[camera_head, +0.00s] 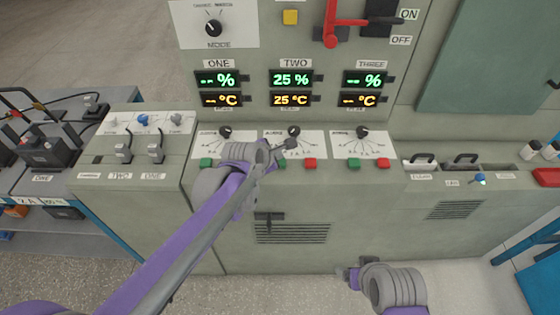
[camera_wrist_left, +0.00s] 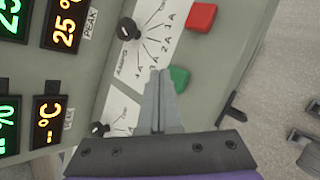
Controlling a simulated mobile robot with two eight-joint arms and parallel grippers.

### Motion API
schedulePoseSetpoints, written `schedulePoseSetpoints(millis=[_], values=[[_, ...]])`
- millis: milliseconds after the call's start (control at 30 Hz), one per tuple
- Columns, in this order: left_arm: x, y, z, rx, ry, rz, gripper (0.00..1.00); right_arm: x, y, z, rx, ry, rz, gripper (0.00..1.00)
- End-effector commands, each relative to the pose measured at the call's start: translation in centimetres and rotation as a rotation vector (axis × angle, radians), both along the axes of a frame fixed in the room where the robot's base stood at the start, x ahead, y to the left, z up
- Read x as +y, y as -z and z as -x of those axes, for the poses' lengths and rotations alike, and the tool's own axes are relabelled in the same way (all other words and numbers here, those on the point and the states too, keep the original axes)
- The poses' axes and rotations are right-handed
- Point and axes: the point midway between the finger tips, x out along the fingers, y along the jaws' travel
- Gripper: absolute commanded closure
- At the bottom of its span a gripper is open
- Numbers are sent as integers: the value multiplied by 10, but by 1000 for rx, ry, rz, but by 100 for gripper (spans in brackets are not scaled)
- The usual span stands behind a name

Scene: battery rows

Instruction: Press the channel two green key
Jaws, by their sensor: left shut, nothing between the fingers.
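The channel two green key (camera_wrist_left: 180,78) shows in the left wrist view, close beside my left fingertips and partly behind them. In the head view it is mostly hidden by my left gripper (camera_head: 288,146). The left gripper is shut and empty, in front of the channel two panel; whether it touches the panel cannot be told. The fingers also show in the left wrist view (camera_wrist_left: 160,74). The channel two red key (camera_head: 310,164) is to the right of the green key. My right gripper (camera_head: 346,273) is low, away from the keys; its jaw opening is unclear.
The channel two dial (camera_head: 293,131) sits above the keys, under the lit display (camera_head: 291,79). Channel one's green key (camera_head: 206,163) is to the left. Channel three has a green key (camera_head: 354,164) and a red key (camera_head: 383,164). A red lever (camera_head: 331,28) is above.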

Motion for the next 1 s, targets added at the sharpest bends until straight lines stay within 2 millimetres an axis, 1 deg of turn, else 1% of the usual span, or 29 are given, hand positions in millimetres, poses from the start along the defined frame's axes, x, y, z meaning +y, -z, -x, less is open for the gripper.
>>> schedulePoseSetpoints(millis=[200, 567, 1000], values=[[0, 8, 0, 0, 0, 0, 100, 0, 5, 1, 2, 0, 0, 18], [0, 7, 0, 0, 0, 0, 100, 0, 4, 1, 1, 0, 0, 18], [0, 13, 0, 0, 0, 0, 100, 0, 8, 1, 3, 0, 0, 18]])
